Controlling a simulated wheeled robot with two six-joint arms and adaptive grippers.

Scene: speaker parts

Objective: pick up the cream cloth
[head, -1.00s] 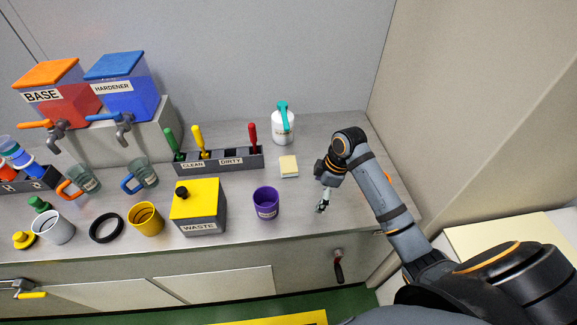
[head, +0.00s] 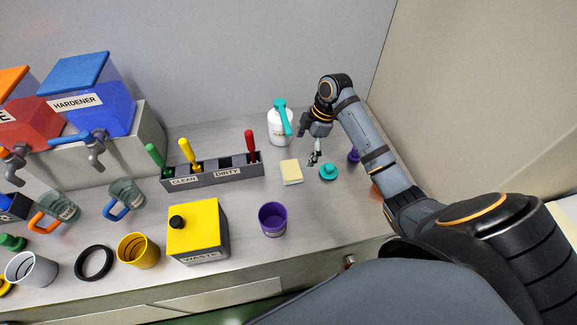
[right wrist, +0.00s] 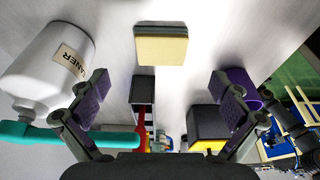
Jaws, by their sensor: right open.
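The cream cloth (head: 291,172) is a small folded block lying flat on the grey counter, right of the cleaner bottle and in front of it. It also shows in the right wrist view (right wrist: 160,50) at the top middle, with a grey layer along one edge. My right gripper (head: 314,157) is just right of the cloth in the head view, apart from it. In the right wrist view its two fingers (right wrist: 163,88) are spread wide with nothing between them. My left gripper is not in view.
A white cleaner bottle (head: 280,128) with a teal top stands behind the cloth. A teal round part (head: 328,172) lies to its right. The clean/dirty tool rack (head: 215,172) is on the left, and a purple cup (head: 273,219) and yellow waste box (head: 196,228) stand in front.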

